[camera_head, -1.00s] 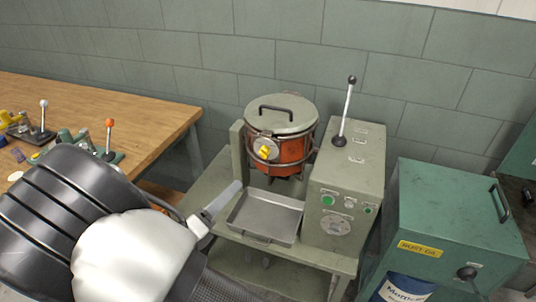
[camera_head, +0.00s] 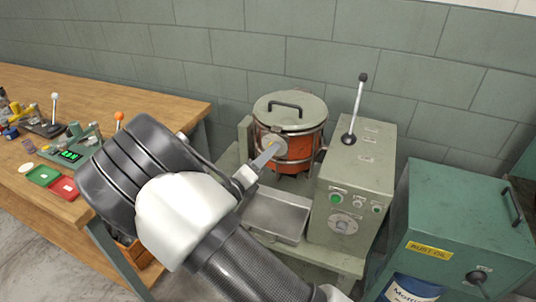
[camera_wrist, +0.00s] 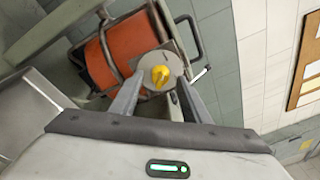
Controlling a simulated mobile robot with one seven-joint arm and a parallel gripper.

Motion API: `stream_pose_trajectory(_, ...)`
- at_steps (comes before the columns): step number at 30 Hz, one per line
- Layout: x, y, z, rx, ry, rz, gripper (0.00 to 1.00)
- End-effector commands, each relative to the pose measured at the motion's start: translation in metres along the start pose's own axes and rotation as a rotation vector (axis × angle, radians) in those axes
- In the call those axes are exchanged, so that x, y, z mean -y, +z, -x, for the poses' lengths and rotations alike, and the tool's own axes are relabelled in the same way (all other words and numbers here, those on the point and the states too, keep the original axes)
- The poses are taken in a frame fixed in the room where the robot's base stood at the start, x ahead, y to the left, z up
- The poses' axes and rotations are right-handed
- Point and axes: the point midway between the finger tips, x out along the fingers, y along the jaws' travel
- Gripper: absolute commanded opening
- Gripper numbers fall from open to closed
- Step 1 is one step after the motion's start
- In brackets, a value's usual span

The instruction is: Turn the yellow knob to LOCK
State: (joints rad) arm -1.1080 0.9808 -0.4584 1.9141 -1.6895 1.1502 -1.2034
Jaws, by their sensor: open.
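The yellow knob (camera_wrist: 160,76) sits on a round grey plate on the front of the orange drum (camera_wrist: 99,66). My gripper (camera_wrist: 162,88) is open, with one finger on each side of the knob in the wrist view. I cannot tell whether the fingers touch it. In the head view my gripper (camera_head: 266,158) reaches the front of the orange drum (camera_head: 300,150), and its finger hides most of the knob. The plate's LOCK marking is not readable.
A metal tray (camera_head: 275,217) lies below the drum. A grey-green control box (camera_head: 355,180) with a lever stands to its right, and a green cabinet (camera_head: 455,215) further right. A wooden workbench (camera_head: 150,100) with small tools is at left.

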Motion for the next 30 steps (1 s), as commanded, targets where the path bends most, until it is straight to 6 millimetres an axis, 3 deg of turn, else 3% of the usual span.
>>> stream_pose_trajectory(4,0.0004,-0.0004,-0.0099,0.0,-0.001,0.0,0.43)
stream_pose_trajectory(12,0.0002,-0.0002,-0.0113,0.0,0.0,0.0,0.43)
stream_pose_trajectory(13,0.0002,-0.0002,-0.0113,0.0,0.0,0.0,0.41)
stream_pose_trajectory(20,0.0002,-0.0002,-0.0111,0.0,0.0,0.0,0.02)
stream_pose_trajectory(30,0.0009,0.0,-0.011,-0.003,0.007,-0.046,0.02)
